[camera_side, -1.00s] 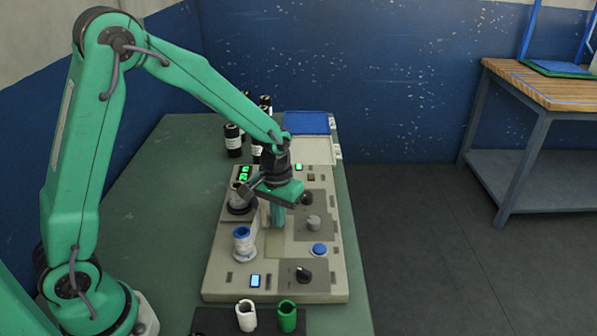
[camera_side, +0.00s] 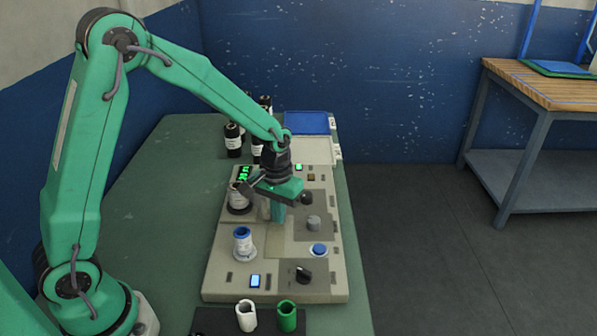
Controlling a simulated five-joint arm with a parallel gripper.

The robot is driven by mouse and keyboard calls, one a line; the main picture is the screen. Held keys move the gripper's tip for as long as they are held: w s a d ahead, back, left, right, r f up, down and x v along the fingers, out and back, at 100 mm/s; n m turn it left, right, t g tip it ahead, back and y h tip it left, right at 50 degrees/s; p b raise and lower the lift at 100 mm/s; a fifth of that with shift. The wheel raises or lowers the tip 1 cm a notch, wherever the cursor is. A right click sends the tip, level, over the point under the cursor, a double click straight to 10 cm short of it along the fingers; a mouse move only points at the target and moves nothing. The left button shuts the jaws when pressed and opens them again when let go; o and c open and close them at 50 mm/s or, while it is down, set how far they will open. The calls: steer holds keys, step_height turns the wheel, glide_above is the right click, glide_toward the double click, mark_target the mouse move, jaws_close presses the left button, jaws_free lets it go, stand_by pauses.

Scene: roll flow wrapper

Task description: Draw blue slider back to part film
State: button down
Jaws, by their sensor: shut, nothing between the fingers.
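The grey wrapper panel (camera_side: 225,278) lies on the green table. A round blue knob (camera_side: 319,249) sits on its right side; I cannot tell whether this is the blue slider. A white roll with a blue top (camera_side: 242,243) stands upright at the panel's left. My gripper (camera_side: 277,222) points down over the middle of the panel, shut and empty, behind and left of the blue knob and apart from it. Whether its fingertips touch the panel is unclear. My gripper hides part of the panel's middle, so a slider there could be hidden.
Another roll (camera_side: 239,197) stands left of my gripper. A grey knob (camera_side: 314,223) and a black knob (camera_side: 304,275) are on the right. White (camera_side: 246,316) and green (camera_side: 287,317) tubes stand in front. Black bottles (camera_side: 233,140) and a blue-lidded box (camera_side: 307,123) are behind.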

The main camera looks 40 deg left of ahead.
steer(key=shift+d+r, duration=0.1)
step_height(320, 180, up, 8)
stand_by(1.4)
steer(key=shift+s, duration=0.1)
steer(key=s+a+r+m+t, duration=0.1)
steer(key=s+r+t, duration=0.1)
steer(key=s+r, duration=0.3)
steer(key=s+a+r+m+t, duration=0.1)
steer(key=s+r, duration=0.5)
steer(key=s, duration=0.7)
steer(key=shift+s+m+t, duration=0.4)
steer(key=shift+m+t, duration=0.1)
steer(key=shift+t, duration=0.8)
steer(key=shift+r, duration=0.1)
